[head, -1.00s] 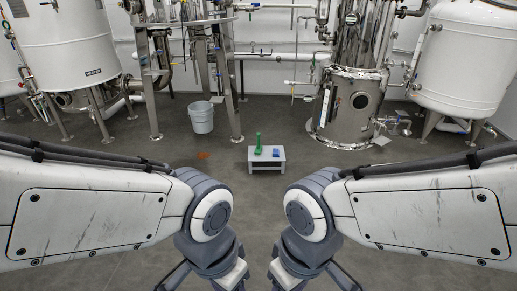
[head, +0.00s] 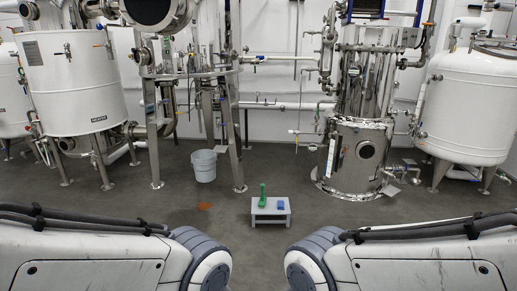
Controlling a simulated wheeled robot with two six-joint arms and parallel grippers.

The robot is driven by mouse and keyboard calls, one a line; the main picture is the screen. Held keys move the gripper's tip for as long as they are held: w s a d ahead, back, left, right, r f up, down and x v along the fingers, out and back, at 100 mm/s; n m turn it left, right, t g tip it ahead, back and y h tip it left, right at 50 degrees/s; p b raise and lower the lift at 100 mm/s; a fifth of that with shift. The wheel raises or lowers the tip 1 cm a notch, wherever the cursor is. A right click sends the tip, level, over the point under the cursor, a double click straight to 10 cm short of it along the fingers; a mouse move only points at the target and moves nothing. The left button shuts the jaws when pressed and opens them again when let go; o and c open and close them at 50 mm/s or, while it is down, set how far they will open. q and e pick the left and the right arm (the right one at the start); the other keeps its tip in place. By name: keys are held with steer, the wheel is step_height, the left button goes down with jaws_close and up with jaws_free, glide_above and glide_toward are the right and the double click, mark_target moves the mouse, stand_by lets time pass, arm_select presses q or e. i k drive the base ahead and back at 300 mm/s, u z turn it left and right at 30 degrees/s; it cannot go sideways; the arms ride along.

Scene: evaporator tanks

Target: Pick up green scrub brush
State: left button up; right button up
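The green scrub brush (head: 262,194) stands out on the left part of a small grey stool (head: 271,214), in the middle of the head view. It shows as a tall green shape with a wider foot; finer detail is too small to tell. Both of my arms come in low from the left and right edges, well short of the stool. My grippers are below the picture's bottom edge and do not show.
A blue item (head: 281,206) lies on the stool, right of the brush. A grey bucket (head: 204,166) stands at back left, with an orange-brown floor patch (head: 204,206) near it. Steel tank (head: 357,160) and white tanks (head: 75,80) line the back. Floor around the stool is clear.

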mark_target(263, 200)
steer(key=u, duration=0.05)
steer(key=i, duration=4.5)
steer(key=z, duration=0.25)
